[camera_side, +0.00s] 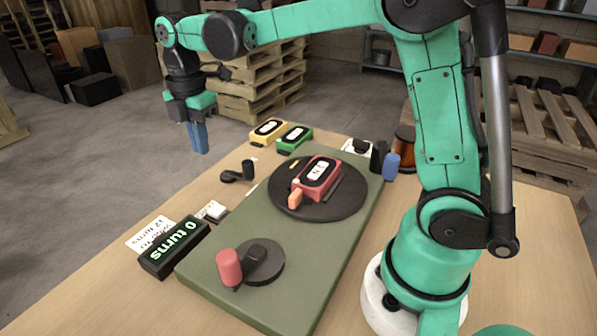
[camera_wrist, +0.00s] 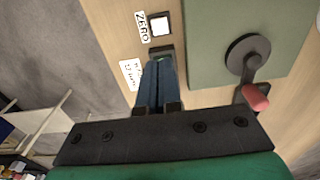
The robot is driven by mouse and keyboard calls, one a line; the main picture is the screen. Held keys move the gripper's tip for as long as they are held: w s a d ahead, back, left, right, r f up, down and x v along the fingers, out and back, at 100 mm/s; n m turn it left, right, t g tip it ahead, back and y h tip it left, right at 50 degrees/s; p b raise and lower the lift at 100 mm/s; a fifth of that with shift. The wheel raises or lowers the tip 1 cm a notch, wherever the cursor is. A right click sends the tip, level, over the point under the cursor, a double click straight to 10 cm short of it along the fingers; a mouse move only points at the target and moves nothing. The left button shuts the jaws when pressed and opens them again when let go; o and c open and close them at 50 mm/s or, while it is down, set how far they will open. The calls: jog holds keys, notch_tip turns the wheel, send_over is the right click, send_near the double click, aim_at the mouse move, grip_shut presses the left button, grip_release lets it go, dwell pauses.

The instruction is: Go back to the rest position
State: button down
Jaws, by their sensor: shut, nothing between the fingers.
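My gripper (camera_side: 198,138) hangs at the upper left in the side view, its blue fingers pointing down, shut and empty, above and beyond the table's left edge. In the wrist view my gripper (camera_wrist: 158,72) shows its two fingers pressed together, with nothing between them. They overlap the dark counter box in that picture.
The table (camera_side: 200,195) bears a green board (camera_side: 330,255) with a crank (camera_side: 255,262) and a dark turntable (camera_side: 340,203) holding a red device (camera_side: 318,178). A counter (camera_side: 172,247) reads "0 turns". Yellow (camera_side: 268,132) and green (camera_side: 294,138) devices stand at the back.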

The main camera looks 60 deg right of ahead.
jog(key=s+f+m+t, duration=0.1)
jog(key=s+m+t, duration=0.6)
jog(key=m, duration=1.1)
jog(key=s, duration=0.4)
jog(key=shift+s+a, duration=0.15)
jog(key=shift+s, duration=0.05)
